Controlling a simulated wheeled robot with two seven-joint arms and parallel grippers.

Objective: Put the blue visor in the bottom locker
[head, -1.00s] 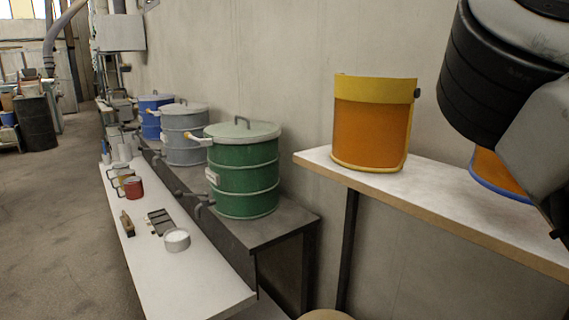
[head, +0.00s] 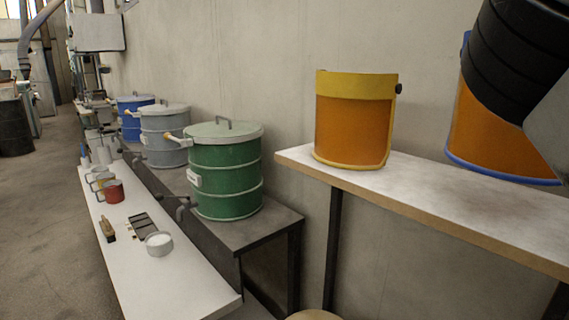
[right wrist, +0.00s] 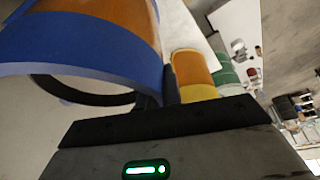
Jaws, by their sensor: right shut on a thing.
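The blue visor (head: 495,140), an orange shield with a blue rim, is at the right of the head view, partly behind my black and grey right arm. In the right wrist view its blue band (right wrist: 75,50) fills the upper left. My right gripper (right wrist: 158,95) is shut on the visor at its band. The visor looks lifted at the white shelf; whether its lower rim is clear of the surface is hard to tell. The yellow visor (head: 355,120) stands upright on the shelf, apart from it. No locker is in view. My left gripper is not in view.
The white shelf (head: 430,190) runs along the wall, with bare surface between the visors. A green drum (head: 225,170) and other drums stand on a dark bench (head: 255,235). A low white bench (head: 165,285) holds mugs and small items. Open floor lies left.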

